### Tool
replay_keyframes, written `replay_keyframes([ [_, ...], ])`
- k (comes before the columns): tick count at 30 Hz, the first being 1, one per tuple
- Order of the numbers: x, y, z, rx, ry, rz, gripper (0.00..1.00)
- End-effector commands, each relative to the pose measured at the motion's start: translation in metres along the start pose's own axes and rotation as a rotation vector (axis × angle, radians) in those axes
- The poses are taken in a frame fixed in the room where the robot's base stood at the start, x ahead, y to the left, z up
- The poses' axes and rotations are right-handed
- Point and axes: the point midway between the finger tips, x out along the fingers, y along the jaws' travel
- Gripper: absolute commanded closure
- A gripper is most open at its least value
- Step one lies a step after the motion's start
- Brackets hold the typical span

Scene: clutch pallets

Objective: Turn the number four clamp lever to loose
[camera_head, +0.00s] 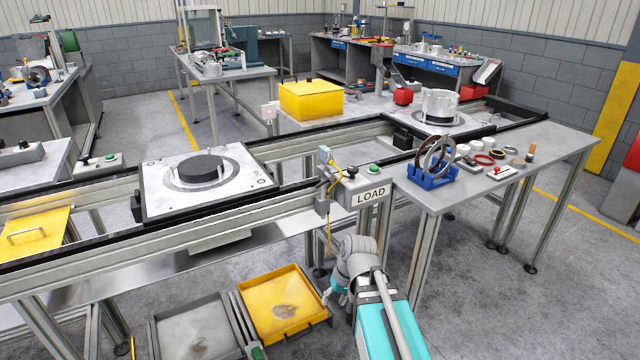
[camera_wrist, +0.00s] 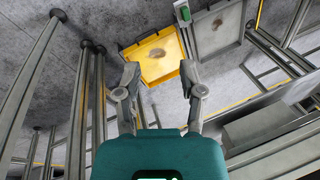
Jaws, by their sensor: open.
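No lever marked number four can be made out in either view. In the head view, a light grey pallet (camera_head: 236,192) with a dark round disc (camera_head: 201,167) sits on the near conveyor. Small fittings at its corners are too small to read. A second pallet (camera_head: 402,119) carries a silver cylindrical housing (camera_head: 439,101) at the back right. My gripper (camera_wrist: 160,82) is open and empty in the wrist view, with its two fingers spread above the floor area. In the head view my arm is low in front of the conveyor, well apart from both pallets.
A LOAD sign (camera_head: 371,196) and a button box (camera_head: 364,182) stand at the conveyor's front edge. A yellow tray (camera_head: 259,327) and a grey tray lie low in front. A side table (camera_head: 476,192) with a blue ring rack (camera_head: 434,177) is at right.

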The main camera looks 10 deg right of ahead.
Motion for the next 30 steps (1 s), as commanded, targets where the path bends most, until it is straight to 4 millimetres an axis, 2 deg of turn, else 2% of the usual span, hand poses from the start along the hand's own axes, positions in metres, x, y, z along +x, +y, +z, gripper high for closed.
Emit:
replay_keyframes([
  [1,-0.004,-0.001,-0.011,0.007,0.022,-0.054,0.49],
  [8,-0.032,-0.01,-0.057,0.03,0.16,-0.335,0.49],
  [14,-0.071,-0.007,-0.099,0.06,0.314,-0.565,0.49],
  [21,-0.133,0.015,-0.145,0.112,0.53,-0.816,0.49],
  [27,-0.181,0.041,-0.17,0.155,0.691,-0.972,0.49],
  [30,-0.197,0.051,-0.177,0.169,0.746,-1.02,0.49],
])
